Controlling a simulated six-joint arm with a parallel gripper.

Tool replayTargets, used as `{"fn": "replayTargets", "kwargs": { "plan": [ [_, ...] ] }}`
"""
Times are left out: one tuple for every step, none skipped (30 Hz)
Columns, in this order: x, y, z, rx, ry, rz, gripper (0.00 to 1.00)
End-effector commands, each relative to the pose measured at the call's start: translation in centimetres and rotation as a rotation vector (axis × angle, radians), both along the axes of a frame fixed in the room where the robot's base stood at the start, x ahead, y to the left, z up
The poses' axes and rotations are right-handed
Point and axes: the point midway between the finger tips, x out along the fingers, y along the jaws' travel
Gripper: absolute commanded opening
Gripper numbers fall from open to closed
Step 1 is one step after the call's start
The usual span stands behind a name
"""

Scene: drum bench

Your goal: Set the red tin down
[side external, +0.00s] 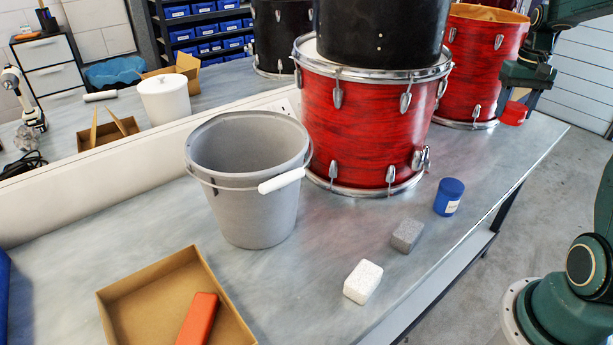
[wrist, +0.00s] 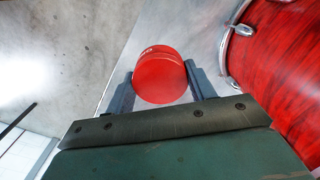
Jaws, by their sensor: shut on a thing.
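The red tin (wrist: 160,78) is held between the two fingers of my gripper (wrist: 160,85) in the wrist view. In the side external view the red tin (side external: 514,113) shows at the far right end of the bench, low beside the right-hand red drum. My gripper (side external: 520,93) is around it there, partly hidden by its own dark body. I cannot tell whether the tin's underside touches the bench top.
The right-hand red drum (side external: 485,60) stands close left of the tin. The bench edge (side external: 545,155) is near on the other side. A blue tin (side external: 448,197), grey block (side external: 407,235), white block (side external: 362,281) and grey bucket (side external: 245,210) stand nearer the camera.

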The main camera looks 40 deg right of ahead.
Motion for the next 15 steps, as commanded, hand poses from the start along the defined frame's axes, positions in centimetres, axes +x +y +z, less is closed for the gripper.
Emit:
{"fn": "replayTargets", "kwargs": {
  "plan": [
    [0.2,-0.4,0.1,-0.001,-0.001,-0.001,0.3],
    [0.2,-0.6,0.1,-0.001,-0.001,-0.001,0.3],
    [0.4,-0.9,0.1,-0.001,-0.001,-0.001,0.3],
    [0.5,-1.2,0.2,-0.001,-0.001,-0.001,0.3],
    [0.6,-1.5,0.2,0.0,0.0,-0.002,0.3],
    [0.8,-2.0,0.3,-0.001,-0.001,-0.002,0.3],
    [1.0,-2.4,0.3,-0.001,-0.001,-0.002,0.3],
    [1.1,-2.8,0.3,-0.001,-0.001,-0.003,0.3],
    [1.3,-3.4,0.4,-0.001,-0.001,-0.004,0.3],
    [1.5,-3.9,0.4,-0.001,-0.001,-0.004,0.3],
    [1.7,-4.4,0.5,-0.001,-0.001,-0.005,0.3],
    [1.9,-5.0,0.5,-0.001,-0.001,-0.006,0.3],
    [2.1,-5.5,0.6,-0.001,-0.001,-0.006,0.3],
    [2.2,-6.0,0.6,-0.001,-0.001,-0.006,0.3],
    [2.4,-6.6,0.6,-0.001,-0.001,-0.007,0.3]
  ]
}}
